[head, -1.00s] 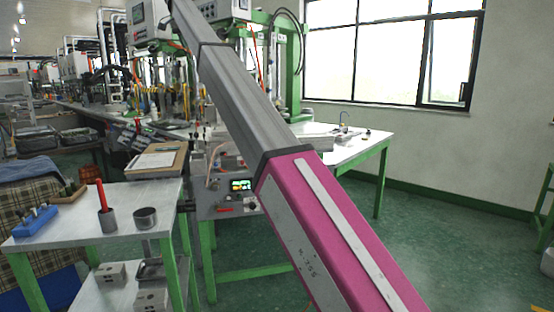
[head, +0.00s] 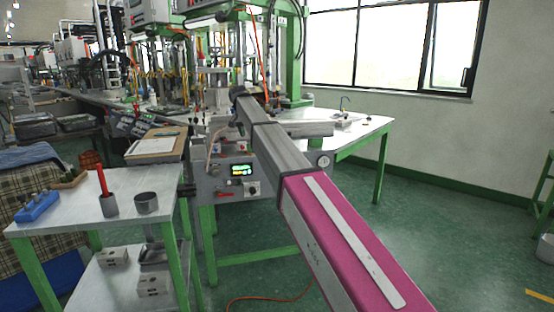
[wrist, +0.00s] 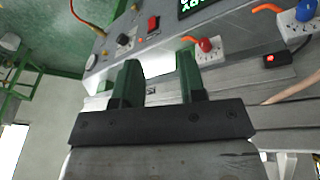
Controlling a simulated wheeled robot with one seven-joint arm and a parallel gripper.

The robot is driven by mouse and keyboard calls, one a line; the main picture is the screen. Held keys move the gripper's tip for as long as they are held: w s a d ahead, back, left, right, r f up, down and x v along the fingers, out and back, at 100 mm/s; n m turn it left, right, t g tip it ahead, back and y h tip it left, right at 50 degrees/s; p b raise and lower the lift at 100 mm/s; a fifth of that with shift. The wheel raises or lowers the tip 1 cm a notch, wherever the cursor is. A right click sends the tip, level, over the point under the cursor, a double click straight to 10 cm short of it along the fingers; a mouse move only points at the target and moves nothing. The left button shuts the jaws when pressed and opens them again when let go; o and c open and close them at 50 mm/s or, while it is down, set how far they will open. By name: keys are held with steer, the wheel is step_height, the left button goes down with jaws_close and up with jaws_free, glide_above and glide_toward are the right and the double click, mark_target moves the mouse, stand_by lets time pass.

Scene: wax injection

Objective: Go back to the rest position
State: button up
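My gripper (wrist: 157,64) shows in the wrist view. Its two dark green fingers stand apart with nothing between them, so it is open and empty. Beyond the fingers is the grey control panel (wrist: 140,48) of the wax machine, with a red switch, a black knob and part of a display. In the head view my arm reaches from the lower right toward the machine, and its gripper cannot be made out there. The machine's control box (head: 225,187) with a lit display stands left of my arm.
A side table (head: 80,217) at left holds a blue block, a cup with a red-handled tool and a dark cup. A clipboard (head: 155,147) lies behind it. A white table (head: 362,137) stands behind my arm. The green floor at right is mostly clear.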

steer(key=s+d+f, duration=0.5)
steer(key=d+f, duration=0.1)
steer(key=f, duration=0.3)
steer(key=s+d+f+n+g, duration=0.1)
steer(key=s+d+f, duration=0.45)
steer(key=f, duration=0.25)
steer(key=s+d+f, duration=0.4)
steer(key=d+f, duration=0.3)
steer(key=f, duration=0.2)
steer(key=s+d+f, duration=0.4)
steer(key=s+f, duration=0.1)
steer(key=s, duration=0.3)
steer(key=s+d+f+g+y, duration=0.1)
steer(key=s+d+f, duration=0.4)
steer(key=s, duration=0.4)
steer(key=s+d+f+n, duration=0.1)
steer(key=s+d+f, duration=0.4)
steer(key=s+f, duration=0.2)
steer(key=shift+s+y, duration=0.4)
steer(key=shift+s, duration=0.4)
